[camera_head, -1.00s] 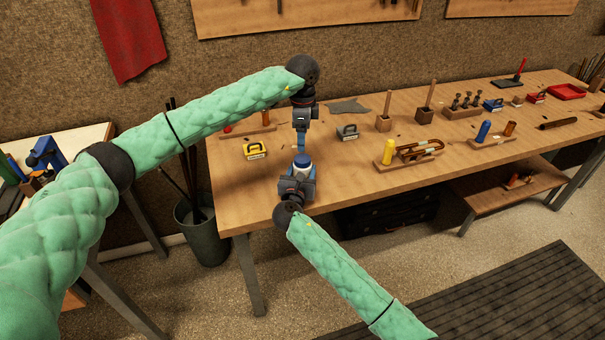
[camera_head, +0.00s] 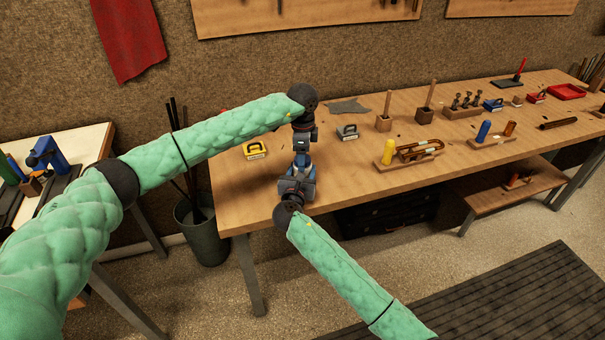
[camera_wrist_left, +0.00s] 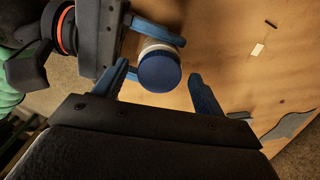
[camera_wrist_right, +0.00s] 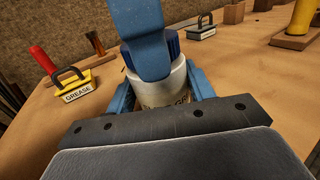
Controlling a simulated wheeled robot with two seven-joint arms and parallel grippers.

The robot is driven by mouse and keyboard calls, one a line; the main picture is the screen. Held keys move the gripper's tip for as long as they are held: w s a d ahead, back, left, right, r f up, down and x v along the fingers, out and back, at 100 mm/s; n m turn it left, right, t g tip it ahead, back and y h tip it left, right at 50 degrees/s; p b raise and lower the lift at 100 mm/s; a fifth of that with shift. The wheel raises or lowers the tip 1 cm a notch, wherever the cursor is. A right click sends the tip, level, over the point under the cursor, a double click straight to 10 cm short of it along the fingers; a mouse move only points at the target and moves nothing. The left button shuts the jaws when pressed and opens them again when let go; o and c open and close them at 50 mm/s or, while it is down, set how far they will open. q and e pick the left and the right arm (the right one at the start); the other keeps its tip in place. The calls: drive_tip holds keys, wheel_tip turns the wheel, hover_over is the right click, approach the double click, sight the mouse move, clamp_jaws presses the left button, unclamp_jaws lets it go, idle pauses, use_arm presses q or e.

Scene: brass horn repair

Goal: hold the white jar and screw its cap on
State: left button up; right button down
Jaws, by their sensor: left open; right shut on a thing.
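The white jar (camera_wrist_right: 164,91) stands on the bench near its front edge, with my right gripper (camera_wrist_right: 160,92) shut around its body. Its blue cap (camera_wrist_left: 159,71) sits on top of the jar. Whether the cap is threaded or only resting cannot be told. My left gripper (camera_wrist_left: 159,81) is open, pointing down over the cap, with one finger on either side of it and gaps showing. In the head view the jar is hidden behind my left gripper (camera_head: 301,163) and my right gripper (camera_head: 296,185).
A yellow grease block (camera_head: 254,150) and a grey handled block (camera_head: 347,132) stand near the jar. A wooden rack with a yellow-handled tool (camera_head: 389,152) is to the right. The bench top (camera_head: 340,185) is clear between them.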

use_arm(q)
drive_tip(key=shift+f, duration=0.15)
drive_tip(key=c, duration=1)
drive_tip(key=shift+c, duration=0.2)
